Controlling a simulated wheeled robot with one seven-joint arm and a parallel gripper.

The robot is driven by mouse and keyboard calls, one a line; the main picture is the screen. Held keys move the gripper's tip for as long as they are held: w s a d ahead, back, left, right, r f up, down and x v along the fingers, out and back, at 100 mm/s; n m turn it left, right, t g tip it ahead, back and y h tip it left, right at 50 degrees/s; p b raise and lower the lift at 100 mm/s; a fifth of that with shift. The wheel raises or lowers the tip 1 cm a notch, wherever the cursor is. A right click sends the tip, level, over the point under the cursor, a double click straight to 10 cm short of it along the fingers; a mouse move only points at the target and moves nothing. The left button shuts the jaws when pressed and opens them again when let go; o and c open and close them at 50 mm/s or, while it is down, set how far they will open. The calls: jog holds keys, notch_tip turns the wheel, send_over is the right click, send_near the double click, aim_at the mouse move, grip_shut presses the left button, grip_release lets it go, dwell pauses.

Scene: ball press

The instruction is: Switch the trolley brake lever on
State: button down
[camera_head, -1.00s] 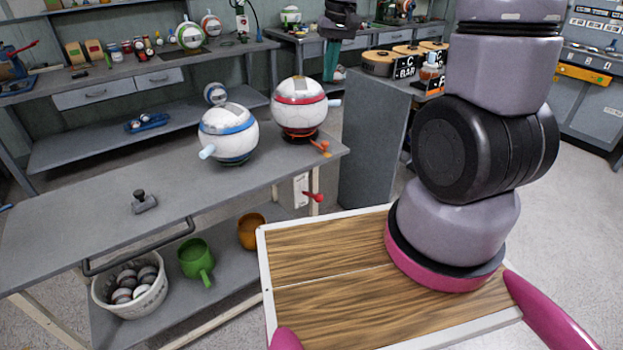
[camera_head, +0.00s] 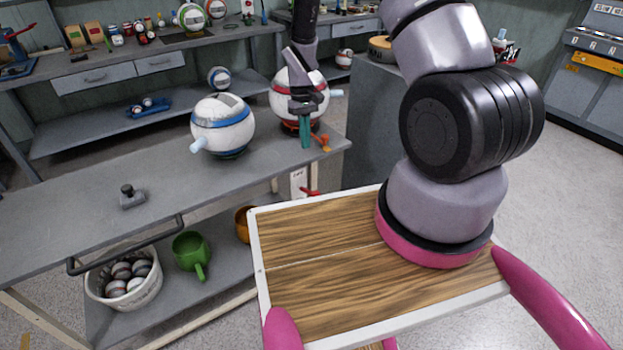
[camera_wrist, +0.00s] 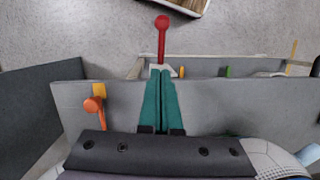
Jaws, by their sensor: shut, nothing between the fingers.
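The red brake lever (camera_head: 309,192) is on a white plate (camera_head: 297,182) under the right end of the grey trolley top (camera_head: 75,205). In the wrist view the red lever (camera_wrist: 162,38) sticks straight out from the trolley's edge, its round knob at the far end. My gripper (camera_head: 305,146) has teal fingers, shut and empty. It points down in front of the red-striped ball, above the lever. In the wrist view my gripper (camera_wrist: 161,74) lines up with the lever's base. Contact with the lever is not visible.
An orange lever (camera_head: 322,142) stands beside my fingers at the trolley's right corner; it also shows in the wrist view (camera_wrist: 95,106). The red-striped ball (camera_head: 285,100) is close behind my gripper. A blue-striped ball (camera_head: 222,124) stands left. My wooden-topped base is in front.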

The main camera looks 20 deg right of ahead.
send_over(309, 192)
jog(key=w, duration=0.1)
jog(key=f, duration=0.7)
jog(key=d+f, duration=0.1)
jog(key=f, duration=0.3)
jog(key=shift+w, duration=0.15)
jog(key=shift+s+f, duration=0.35)
jog(key=shift+s, duration=0.3)
